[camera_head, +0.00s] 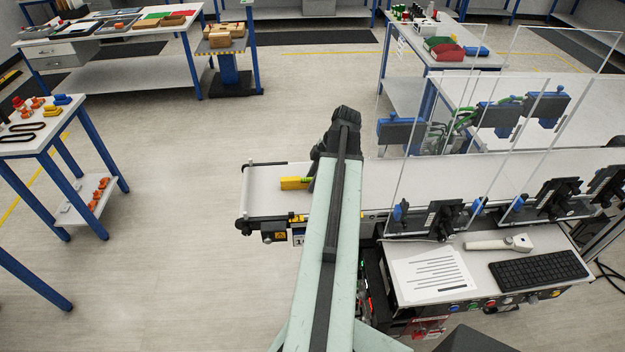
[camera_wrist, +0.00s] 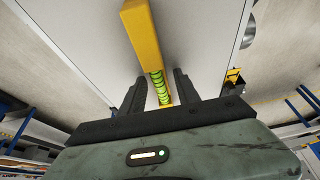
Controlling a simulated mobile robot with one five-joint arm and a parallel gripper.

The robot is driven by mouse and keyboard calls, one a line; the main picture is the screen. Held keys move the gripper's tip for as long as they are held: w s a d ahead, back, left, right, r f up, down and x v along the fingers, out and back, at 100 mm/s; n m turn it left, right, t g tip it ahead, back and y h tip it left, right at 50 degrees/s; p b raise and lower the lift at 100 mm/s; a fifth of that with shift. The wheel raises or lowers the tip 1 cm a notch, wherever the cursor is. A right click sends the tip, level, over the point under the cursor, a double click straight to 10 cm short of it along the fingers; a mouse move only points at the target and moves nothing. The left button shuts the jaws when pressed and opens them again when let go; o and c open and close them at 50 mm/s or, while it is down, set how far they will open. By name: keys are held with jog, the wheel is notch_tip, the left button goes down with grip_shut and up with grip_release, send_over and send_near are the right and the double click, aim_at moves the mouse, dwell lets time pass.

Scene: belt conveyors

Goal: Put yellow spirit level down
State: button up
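The yellow spirit level (camera_head: 293,183) is at the left end of the white conveyor belt (camera_head: 274,206) in the head view and appears to lie on it. In the wrist view the level (camera_wrist: 141,35) runs away from me, with its green vials near my fingers. My gripper (camera_wrist: 159,78) is open, with one finger on each side of the level and a visible gap on both sides. In the head view my arm hides the fingers and the level's right end.
Clear panels (camera_head: 440,185) and black devices (camera_head: 445,218) stand along the belt to the right. A control desk with a paper sheet (camera_head: 432,276) and keyboard (camera_head: 538,270) is in front. The belt around the level is bare. Open floor lies to the left.

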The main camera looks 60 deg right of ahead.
jog(key=shift+r, duration=0.1)
jog(key=shift+r+p, duration=0.3)
jog(key=shift+p, duration=0.05)
jog(key=p+v, duration=1)
jog(key=v, duration=0.1)
jog(key=shift+r+p, duration=0.3)
jog(key=shift+p, duration=0.05)
jog(key=shift+d, duration=0.15)
